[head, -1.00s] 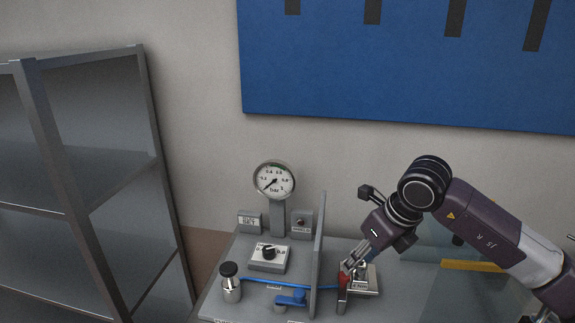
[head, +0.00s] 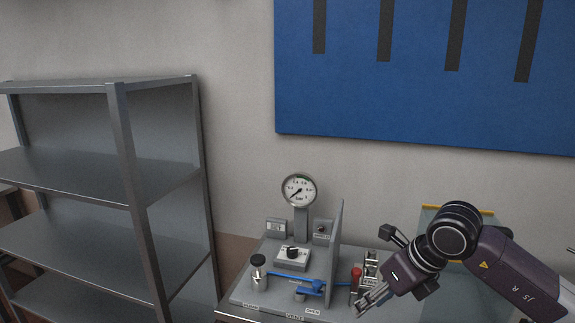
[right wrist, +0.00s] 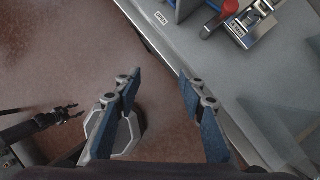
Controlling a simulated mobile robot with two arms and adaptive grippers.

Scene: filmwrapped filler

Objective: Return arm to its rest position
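My right gripper (head: 370,302) is in front of the bench panel, just below and right of the red-topped lever (head: 355,276). In the right wrist view my right gripper (right wrist: 157,95) is open, its two blue-grey fingers well apart with nothing between them. It hangs over the brown floor beside the bench edge. The red lever (right wrist: 230,8) shows at the top there, clear of the fingers. A dark gripper, seemingly my left one (right wrist: 70,112), shows small at the left of the right wrist view, over the floor; its opening is unclear.
The bench panel (head: 245,292) carries a round gauge (head: 299,189), a black knob box (head: 292,257), a blue lever (head: 311,287) and an upright grey plate (head: 335,245). A clear sheet (head: 432,225) stands behind my right arm. Metal shelves (head: 125,180) stand empty at left.

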